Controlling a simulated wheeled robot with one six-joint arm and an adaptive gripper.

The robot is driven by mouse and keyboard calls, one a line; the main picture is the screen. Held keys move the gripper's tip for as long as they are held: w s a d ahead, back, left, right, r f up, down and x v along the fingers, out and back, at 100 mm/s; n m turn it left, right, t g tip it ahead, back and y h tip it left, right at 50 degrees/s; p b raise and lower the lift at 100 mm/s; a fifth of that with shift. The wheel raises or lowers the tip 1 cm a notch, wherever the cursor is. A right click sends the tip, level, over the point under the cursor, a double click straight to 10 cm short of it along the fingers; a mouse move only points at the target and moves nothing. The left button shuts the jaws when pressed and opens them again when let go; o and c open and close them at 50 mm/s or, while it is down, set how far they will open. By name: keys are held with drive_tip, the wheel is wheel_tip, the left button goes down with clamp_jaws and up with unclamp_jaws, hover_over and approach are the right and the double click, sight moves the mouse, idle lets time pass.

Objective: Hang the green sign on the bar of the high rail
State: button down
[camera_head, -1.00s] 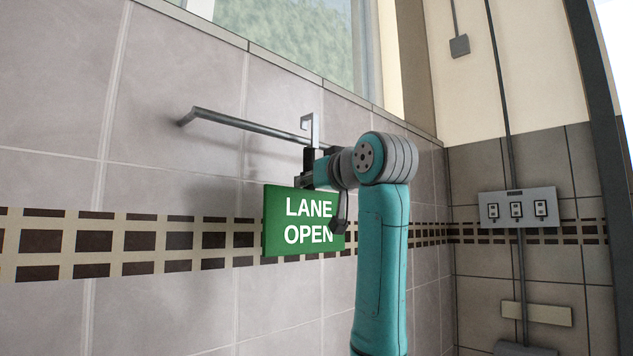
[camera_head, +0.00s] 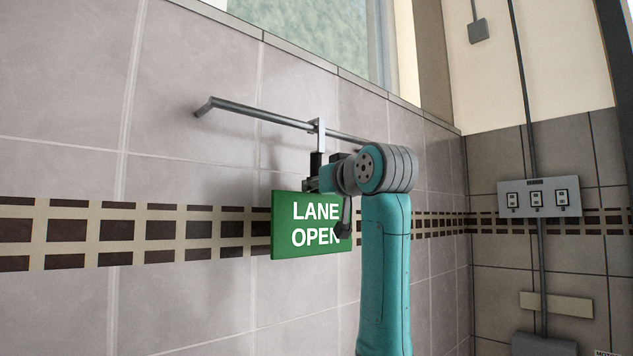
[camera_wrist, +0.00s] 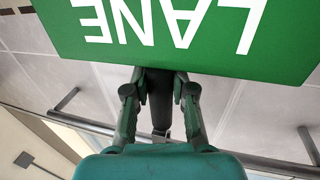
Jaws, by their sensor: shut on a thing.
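The green sign (camera_head: 305,240) reads "LANE OPEN" and hangs upright below my gripper (camera_head: 316,184). In the wrist view the sign (camera_wrist: 190,35) is upside down, across the top. My gripper (camera_wrist: 160,82) is shut on the sign's dark stem (camera_wrist: 160,98). A pale metal hook (camera_head: 319,138) tops the stem and overlaps the bar of the high rail (camera_head: 258,113). The hook's top is about level with the bar; I cannot tell whether the bar lies inside it or it rests on the bar. The bar also shows in the wrist view (camera_wrist: 95,124).
The rail stands out from a tiled wall (camera_head: 70,110) behind the sign. A window (camera_head: 310,30) is above. A socket panel (camera_head: 540,198) and conduit are on the right-hand wall. The bar is bare left of the hook; my arm hides part of its right side.

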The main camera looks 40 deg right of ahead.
drive_tip(key=c, duration=0.9)
unclamp_jaws()
drive_tip(key=v, duration=1.2)
drive_tip(key=shift+s, duration=0.1)
